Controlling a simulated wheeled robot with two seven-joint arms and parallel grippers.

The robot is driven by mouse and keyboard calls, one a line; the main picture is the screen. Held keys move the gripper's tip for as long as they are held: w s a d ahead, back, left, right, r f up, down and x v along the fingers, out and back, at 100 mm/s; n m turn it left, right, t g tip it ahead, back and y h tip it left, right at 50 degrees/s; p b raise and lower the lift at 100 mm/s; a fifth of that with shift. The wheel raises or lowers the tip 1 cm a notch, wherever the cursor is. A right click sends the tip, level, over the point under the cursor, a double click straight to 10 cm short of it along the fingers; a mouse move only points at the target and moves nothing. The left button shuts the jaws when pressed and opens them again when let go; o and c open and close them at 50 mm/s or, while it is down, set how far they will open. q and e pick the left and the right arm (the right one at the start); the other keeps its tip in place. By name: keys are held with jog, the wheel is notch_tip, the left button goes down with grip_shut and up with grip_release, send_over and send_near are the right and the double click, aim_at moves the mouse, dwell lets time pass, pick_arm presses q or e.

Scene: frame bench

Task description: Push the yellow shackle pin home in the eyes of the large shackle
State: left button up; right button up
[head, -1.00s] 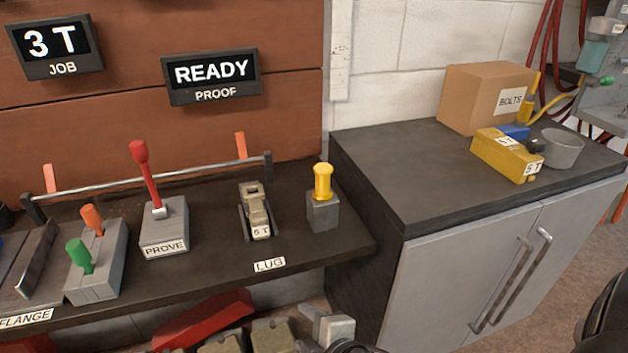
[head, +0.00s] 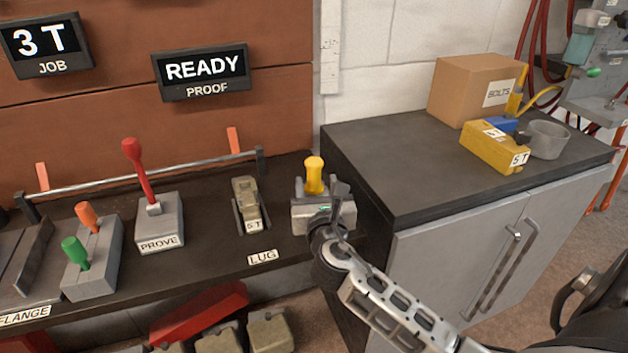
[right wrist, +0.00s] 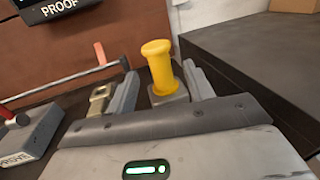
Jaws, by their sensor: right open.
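The yellow shackle pin (head: 314,176) stands upright in a small grey block at the right end of the bench. It also shows in the right wrist view (right wrist: 160,68). My right gripper (head: 319,186) is open at the pin, with one finger to each side and gaps between. The fingers hide most of the grey block (right wrist: 168,97). A drab shackle (head: 247,203) marked 5 T sits left of the pin, behind the LUG label. It is partly hidden by a finger in the right wrist view (right wrist: 100,99). My left gripper is not in view.
A grey PROVE box (head: 159,222) with a red lever stands left of the shackle. A metal rail (head: 150,176) runs along the back. A dark-topped cabinet (head: 400,170) stands close on the right, with a BOLTS box (head: 465,90) and yellow box (head: 485,148) on it.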

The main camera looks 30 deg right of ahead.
jog(key=shift+f+x, duration=0.1)
jog(key=shift+x, duration=1.7)
jog(key=shift+f+x, duration=0.15)
jog(key=shift+x, duration=1.6)
grip_shut()
